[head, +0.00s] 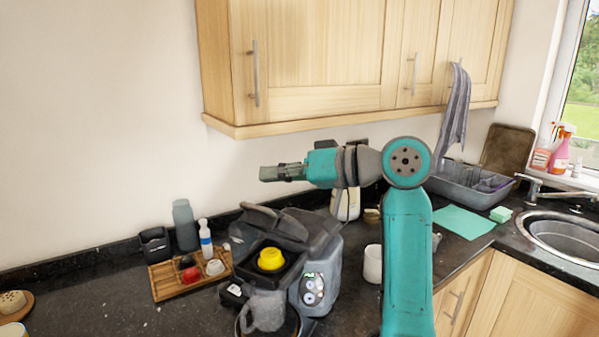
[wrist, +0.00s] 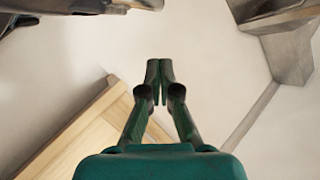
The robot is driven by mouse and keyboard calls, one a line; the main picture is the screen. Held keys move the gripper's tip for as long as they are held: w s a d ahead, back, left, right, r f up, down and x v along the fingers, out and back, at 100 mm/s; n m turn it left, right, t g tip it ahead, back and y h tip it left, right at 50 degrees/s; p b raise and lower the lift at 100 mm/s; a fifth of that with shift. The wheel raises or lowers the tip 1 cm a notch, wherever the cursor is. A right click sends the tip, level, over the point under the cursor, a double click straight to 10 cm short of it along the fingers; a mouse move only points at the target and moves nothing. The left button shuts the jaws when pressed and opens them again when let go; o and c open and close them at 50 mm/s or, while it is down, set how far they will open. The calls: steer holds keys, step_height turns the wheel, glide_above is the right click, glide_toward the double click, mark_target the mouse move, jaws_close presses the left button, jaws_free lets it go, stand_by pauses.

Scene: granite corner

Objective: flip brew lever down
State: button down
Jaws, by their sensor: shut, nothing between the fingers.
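A dark grey coffee machine (head: 325,250) stands on the counter in the head view. A broad grey piece at its top (head: 272,220) is raised and tilted; it looks like the brew lever or lid, and I cannot tell which. A yellow round piece (head: 271,259) sits in the machine's open top. My gripper (head: 264,174) is above the machine, apart from it, pointing left. In the wrist view my gripper (wrist: 159,66) has its fingertips together with nothing between them. Grey shapes at the wrist view's upper edge are cut off and hard to identify.
A wooden tray (head: 165,290) with small items, a grey bottle (head: 185,226) and a black container (head: 155,245) stand left of the machine. A white mug (head: 372,265) is right of it. Wooden wall cupboards (head: 330,55) hang above. A sink (head: 560,235) is far right.

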mark_target(268, 220)
steer(key=shift+s+a+f, duration=0.3)
steer(key=shift+s+f, duration=0.2)
steer(key=shift+f, duration=0.35)
steer(key=shift+s+a+f, duration=0.25)
steer(key=shift+s+f, duration=0.25)
steer(key=shift+f, duration=0.3)
